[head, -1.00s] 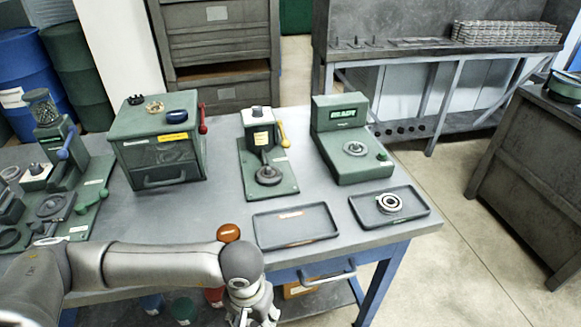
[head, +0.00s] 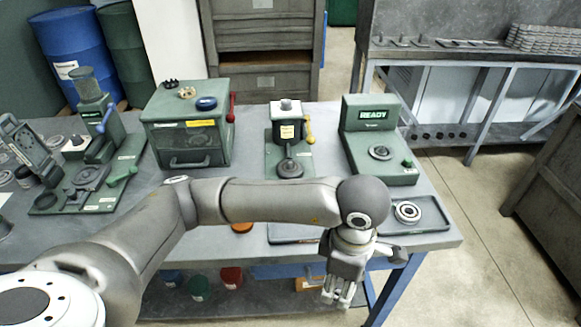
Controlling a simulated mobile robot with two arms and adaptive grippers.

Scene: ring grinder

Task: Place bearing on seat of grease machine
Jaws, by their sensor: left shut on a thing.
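A metal bearing (head: 407,212) lies flat in the right-hand tray (head: 436,226). My left gripper (head: 338,294) points down in front of the table's front edge, left of and nearer than that bearing. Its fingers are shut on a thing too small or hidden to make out. A green machine (head: 100,120) with a canister on top and a READY sign stands at the left; it may be the grease machine. Its label is unreadable, and a round seat (head: 91,178) shows on its base. My right gripper is not in view.
A green oven-like box (head: 188,140), a lever press (head: 288,140) and another READY machine (head: 380,140) stand along the table (head: 230,190). My left arm hides much of a second tray (head: 284,233). An orange cap (head: 242,227) sits near the front edge. Bins stand on the lower shelf.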

